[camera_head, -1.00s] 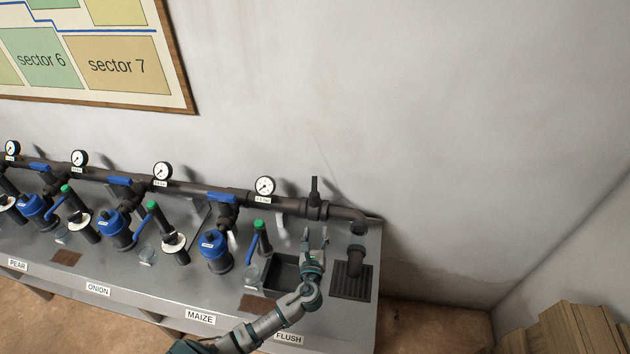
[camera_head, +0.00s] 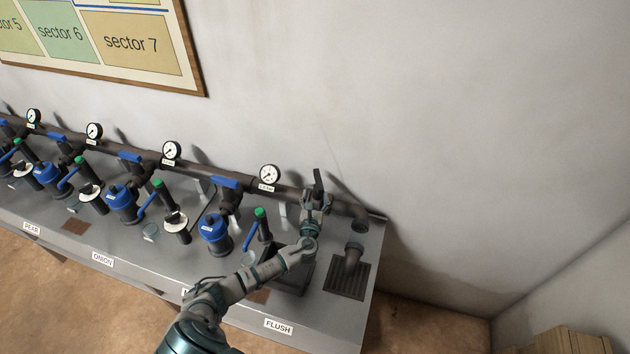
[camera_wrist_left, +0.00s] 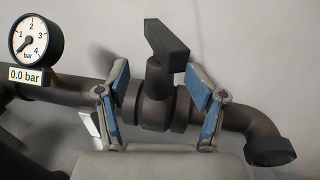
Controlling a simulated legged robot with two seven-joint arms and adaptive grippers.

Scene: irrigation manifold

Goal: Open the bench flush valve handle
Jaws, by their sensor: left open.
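The flush valve handle (camera_head: 318,183) is a dark lever standing up from the valve body near the right end of the dark pipe. In the left wrist view the handle (camera_wrist_left: 166,42) rises from the valve body (camera_wrist_left: 155,108), tilted toward the camera. My left gripper (camera_head: 315,198) is at the valve in the head view. In the left wrist view its two blue-padded fingers (camera_wrist_left: 160,103) are open, one on each side of the valve body and handle stem, with gaps visible. In the head view the gripper hides part of the valve body. My right gripper is not in view.
A pressure gauge (camera_head: 269,174) reading near zero stands left of the valve. A green-topped post with a blue lever (camera_head: 255,232) stands left of my arm. Blank wall lies behind.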

